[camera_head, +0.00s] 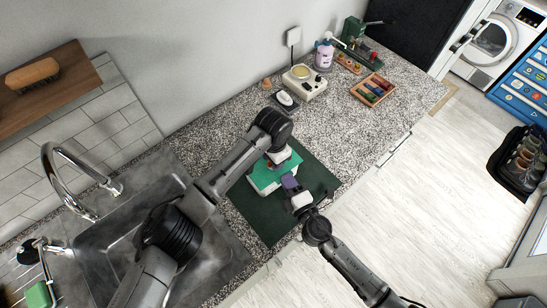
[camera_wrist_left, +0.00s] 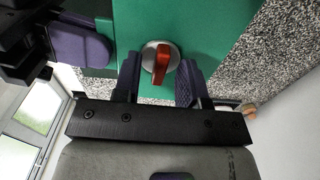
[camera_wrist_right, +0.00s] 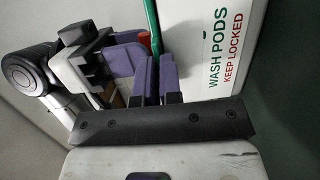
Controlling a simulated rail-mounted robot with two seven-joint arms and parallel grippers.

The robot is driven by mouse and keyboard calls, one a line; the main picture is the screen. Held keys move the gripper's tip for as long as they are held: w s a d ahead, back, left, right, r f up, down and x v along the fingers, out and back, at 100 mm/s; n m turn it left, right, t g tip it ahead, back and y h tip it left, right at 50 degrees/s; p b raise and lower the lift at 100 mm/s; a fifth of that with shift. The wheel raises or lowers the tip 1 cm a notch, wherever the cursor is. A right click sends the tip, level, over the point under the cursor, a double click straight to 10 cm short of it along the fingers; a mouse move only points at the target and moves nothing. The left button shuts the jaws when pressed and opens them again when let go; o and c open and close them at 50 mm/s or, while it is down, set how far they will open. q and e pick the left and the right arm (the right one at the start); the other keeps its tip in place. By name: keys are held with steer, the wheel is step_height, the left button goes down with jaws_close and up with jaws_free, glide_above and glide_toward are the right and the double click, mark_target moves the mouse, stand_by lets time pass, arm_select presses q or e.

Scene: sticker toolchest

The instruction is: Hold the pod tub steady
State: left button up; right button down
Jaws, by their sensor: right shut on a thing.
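The pod tub (camera_head: 264,179) is a white box with a green lid, standing on a dark green mat (camera_head: 260,218). Its wall in the right wrist view (camera_wrist_right: 224,50) reads "WASH PODS KEEP LOCKED". The lid (camera_wrist_left: 215,30) carries a round metal latch with a red lever (camera_wrist_left: 161,62). My right gripper (camera_wrist_right: 156,68) is shut on the tub's edge, with the green rim between its purple fingers. It comes in from the front right in the head view (camera_head: 292,187). My left gripper (camera_wrist_left: 159,75) is open, its fingers on either side of the red lever. My left arm partly hides the tub.
A sink (camera_head: 105,250) with a tap (camera_head: 62,165) lies left of the mat. Behind the tub stand a cream device (camera_head: 304,83), a small dish (camera_head: 285,99) and a lilac bottle (camera_head: 324,55). A wooden tray (camera_head: 373,90) of coloured items is further right. Counter between is clear.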

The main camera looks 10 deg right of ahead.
arm_select(q)
steer(key=shift+f, duration=0.1)
steer(key=shift+c, duration=0.4)
jaws_close()
steer(key=n, duration=0.8)
steer(key=shift+n, duration=0.3)
steer(key=n, duration=0.4)
steer(key=shift+n, duration=1.8)
